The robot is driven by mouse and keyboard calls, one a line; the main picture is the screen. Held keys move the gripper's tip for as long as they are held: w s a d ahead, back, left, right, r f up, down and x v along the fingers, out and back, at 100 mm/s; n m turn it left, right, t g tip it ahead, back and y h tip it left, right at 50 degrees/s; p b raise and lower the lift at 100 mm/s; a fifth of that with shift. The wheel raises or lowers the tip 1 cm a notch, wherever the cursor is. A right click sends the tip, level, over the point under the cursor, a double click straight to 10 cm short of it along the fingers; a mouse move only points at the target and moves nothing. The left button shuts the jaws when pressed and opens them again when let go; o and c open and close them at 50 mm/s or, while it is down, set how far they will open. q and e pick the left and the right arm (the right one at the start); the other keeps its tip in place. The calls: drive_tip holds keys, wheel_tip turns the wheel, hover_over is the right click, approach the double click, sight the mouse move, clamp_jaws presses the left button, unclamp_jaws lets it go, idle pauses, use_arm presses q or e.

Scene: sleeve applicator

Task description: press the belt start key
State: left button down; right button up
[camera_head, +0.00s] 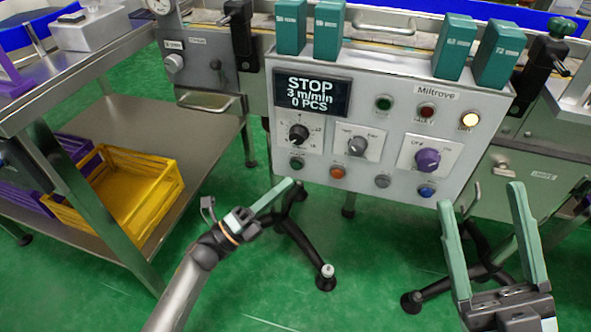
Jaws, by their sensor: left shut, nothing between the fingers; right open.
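The control panel (320,128) is a grey box at the centre with a display (312,94) reading "STOP, 3 m/min, 0 PCS". Along its lower edge are a green key (297,163), an orange key (337,172), a grey key (382,181) and a blue key (426,191). Their small labels are too blurred to read, so I cannot tell which is marked belt start. My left gripper (289,185) is shut and empty, its tip just below the green key in the picture; contact does not show. My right gripper (480,196) is open and empty at the lower right.
A steel cart with a yellow crate (124,188) is at left.

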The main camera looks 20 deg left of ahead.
sight(296, 165)
use_arm(q)
drive_tip(key=shift+w+b, duration=0.35)
drive_tip(key=shift+w, duration=0.8)
drive_tip(key=shift+w, duration=0.15)
idle(1.1)
drive_tip(key=shift+w+d, duration=0.1)
drive_tip(key=shift+w, duration=0.15)
drive_tip(key=shift+w+b, duration=0.45)
drive_tip(key=shift+b, duration=0.05)
idle(0.5)
drive_tip(key=shift+s, duration=0.1)
drive_tip(key=shift+s+p, duration=0.35)
drive_tip(key=shift+s, duration=0.45)
